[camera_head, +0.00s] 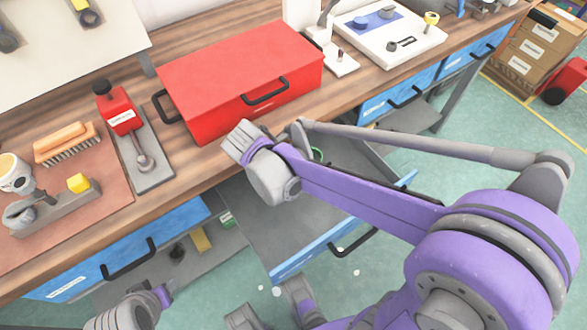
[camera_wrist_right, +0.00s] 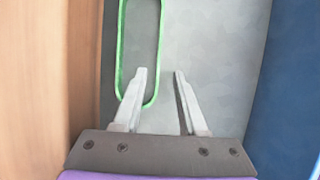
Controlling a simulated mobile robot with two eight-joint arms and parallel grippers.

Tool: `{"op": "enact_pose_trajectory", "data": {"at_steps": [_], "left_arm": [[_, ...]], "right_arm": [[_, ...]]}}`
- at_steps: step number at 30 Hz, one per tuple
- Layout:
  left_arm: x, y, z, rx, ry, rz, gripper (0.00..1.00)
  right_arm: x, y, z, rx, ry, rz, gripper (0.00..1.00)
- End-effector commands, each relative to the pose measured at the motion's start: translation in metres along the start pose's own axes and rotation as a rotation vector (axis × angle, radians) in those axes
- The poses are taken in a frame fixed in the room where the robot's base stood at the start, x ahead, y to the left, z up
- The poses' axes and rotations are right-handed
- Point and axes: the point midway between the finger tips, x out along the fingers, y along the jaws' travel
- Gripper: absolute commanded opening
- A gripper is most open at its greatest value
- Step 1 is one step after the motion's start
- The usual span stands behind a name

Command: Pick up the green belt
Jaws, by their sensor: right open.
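The green belt (camera_wrist_right: 121,45) is a narrow loop lying on the grey floor of the open drawer (camera_head: 262,232). In the right wrist view its near rounded end reaches my right gripper (camera_wrist_right: 160,72), which is open. The belt's right strand runs between the two fingers in the picture, and the left finger overlaps the near end of the loop. I cannot tell whether they touch. In the head view only a small green bit of the belt (camera_head: 318,154) shows beside my right arm, which hides the rest and the fingertips. My left gripper's fingers do not show.
The drawer's blue front (camera_wrist_right: 290,90) is right of the fingers in the wrist view, with the wooden bench edge (camera_wrist_right: 35,90) left. On the bench stand a red toolbox (camera_head: 240,75), a red-topped tool (camera_head: 120,118) and a brush (camera_head: 66,143).

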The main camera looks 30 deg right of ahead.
Motion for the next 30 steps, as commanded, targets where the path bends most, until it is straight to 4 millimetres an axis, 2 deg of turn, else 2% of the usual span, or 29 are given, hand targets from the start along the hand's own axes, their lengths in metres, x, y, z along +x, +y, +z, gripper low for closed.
{"op": "enact_pose_trajectory", "data": {"at_steps": [6,9,17,24,30], "left_arm": [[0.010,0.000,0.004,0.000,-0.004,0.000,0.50],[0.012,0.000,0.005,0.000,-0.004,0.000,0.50],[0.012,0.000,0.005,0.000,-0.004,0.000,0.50],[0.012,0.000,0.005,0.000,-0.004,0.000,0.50],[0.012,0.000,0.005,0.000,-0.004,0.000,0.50]], "right_arm": [[0.035,0.002,-0.001,0.003,0.001,0.000,0.41],[0.044,0.002,-0.001,0.001,0.001,0.000,0.41],[0.046,0.002,-0.001,0.000,0.001,0.001,0.41],[0.046,0.002,-0.001,0.001,0.001,0.001,0.00],[0.045,0.002,-0.001,0.001,0.001,0.001,0.00]]}}
